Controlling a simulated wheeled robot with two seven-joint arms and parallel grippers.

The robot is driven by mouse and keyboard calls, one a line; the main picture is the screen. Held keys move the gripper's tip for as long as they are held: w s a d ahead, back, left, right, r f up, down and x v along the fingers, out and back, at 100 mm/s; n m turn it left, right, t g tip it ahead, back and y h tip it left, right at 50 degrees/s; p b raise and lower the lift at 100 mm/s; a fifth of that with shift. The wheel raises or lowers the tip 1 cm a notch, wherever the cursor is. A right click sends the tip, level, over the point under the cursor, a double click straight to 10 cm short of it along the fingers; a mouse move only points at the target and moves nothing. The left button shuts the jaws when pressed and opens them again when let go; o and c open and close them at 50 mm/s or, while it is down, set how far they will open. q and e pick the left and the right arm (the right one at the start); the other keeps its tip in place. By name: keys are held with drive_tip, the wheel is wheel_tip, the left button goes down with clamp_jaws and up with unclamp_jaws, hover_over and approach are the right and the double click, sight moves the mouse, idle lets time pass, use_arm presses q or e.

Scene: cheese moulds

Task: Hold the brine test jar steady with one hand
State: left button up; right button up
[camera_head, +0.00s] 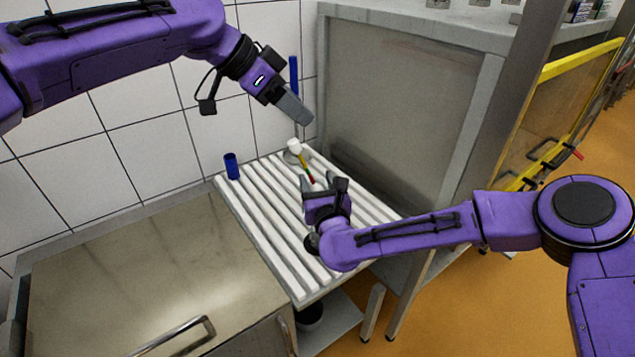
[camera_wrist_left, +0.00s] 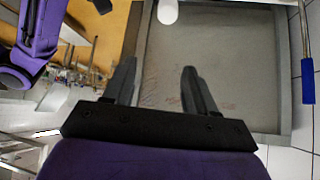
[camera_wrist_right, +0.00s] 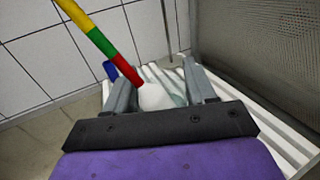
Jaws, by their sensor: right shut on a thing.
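My right gripper (camera_head: 318,182) reaches over the white slatted rack in the head view. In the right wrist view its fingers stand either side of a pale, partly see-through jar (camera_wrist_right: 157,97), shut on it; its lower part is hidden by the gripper. A rod with yellow, green and red bands (camera_wrist_right: 104,43) slants up left from the jar mouth. In the head view this rod (camera_head: 305,167) has a white knob (camera_head: 294,146) at its upper end. My left gripper (camera_head: 297,111) hangs above and beyond the rod. Its fingers are apart and empty in the left wrist view (camera_wrist_left: 158,82).
A blue cylinder (camera_head: 232,166) stands on the slatted rack (camera_head: 265,225) at its left. A blue-handled pole (camera_head: 294,78) leans by the tiled wall. A large grey cabinet (camera_head: 405,105) rises just right of the rack. A steel counter (camera_head: 150,275) lies to the left.

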use_arm(q)
drive_tip(key=v, duration=1.2)
use_arm(e)
drive_tip(key=o, duration=1.5)
drive_tip(key=shift+s, duration=0.1)
